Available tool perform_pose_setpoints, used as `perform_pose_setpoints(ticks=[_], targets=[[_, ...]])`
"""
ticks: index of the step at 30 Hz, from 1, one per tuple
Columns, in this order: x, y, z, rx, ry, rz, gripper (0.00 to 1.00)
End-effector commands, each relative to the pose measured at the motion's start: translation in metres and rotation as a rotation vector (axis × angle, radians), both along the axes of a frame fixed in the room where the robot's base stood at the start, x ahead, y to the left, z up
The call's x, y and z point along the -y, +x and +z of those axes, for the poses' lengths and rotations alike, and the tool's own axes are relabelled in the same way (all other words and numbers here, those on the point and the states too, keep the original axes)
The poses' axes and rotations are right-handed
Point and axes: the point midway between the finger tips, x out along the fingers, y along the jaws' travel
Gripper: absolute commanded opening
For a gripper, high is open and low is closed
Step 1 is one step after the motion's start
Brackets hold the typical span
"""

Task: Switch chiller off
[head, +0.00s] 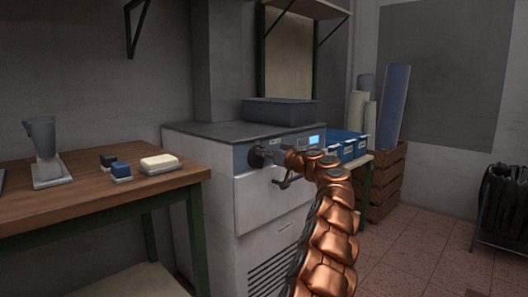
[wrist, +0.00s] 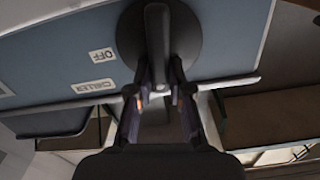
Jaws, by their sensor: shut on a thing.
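The chiller (head: 262,205) is a pale cabinet with a grey top, a blue front panel and a small lit display (head: 314,139). A dark round knob (head: 256,157) sits on the panel's left part. In the wrist view the knob (wrist: 188,45) has a raised grip bar (wrist: 158,40) running up and down the picture. An OFF label (wrist: 101,55) and a second label (wrist: 93,87), both upside down, lie left of it. My gripper (head: 270,158) is at the knob. In the wrist view its fingers (wrist: 160,75) are shut on the bar from either side.
A wooden table (head: 90,203) with a grey cup-like device (head: 43,145), blue blocks (head: 121,170) and a cream block (head: 160,163) stands left. A grey tray (head: 280,112) sits on the chiller.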

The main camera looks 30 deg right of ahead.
Motion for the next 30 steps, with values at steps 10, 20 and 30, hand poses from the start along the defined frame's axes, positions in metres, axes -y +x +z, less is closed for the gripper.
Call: perform_pose_setpoints(ticks=[10, 20, 30], targets=[[0.005, 0.002, 0.001, -0.074, 0.308, 0.001, 0.00], [0.011, 0.003, -0.003, -0.145, 0.615, 0.000, 0.00], [0.015, 0.004, -0.009, -0.220, 0.929, 0.000, 0.00]])
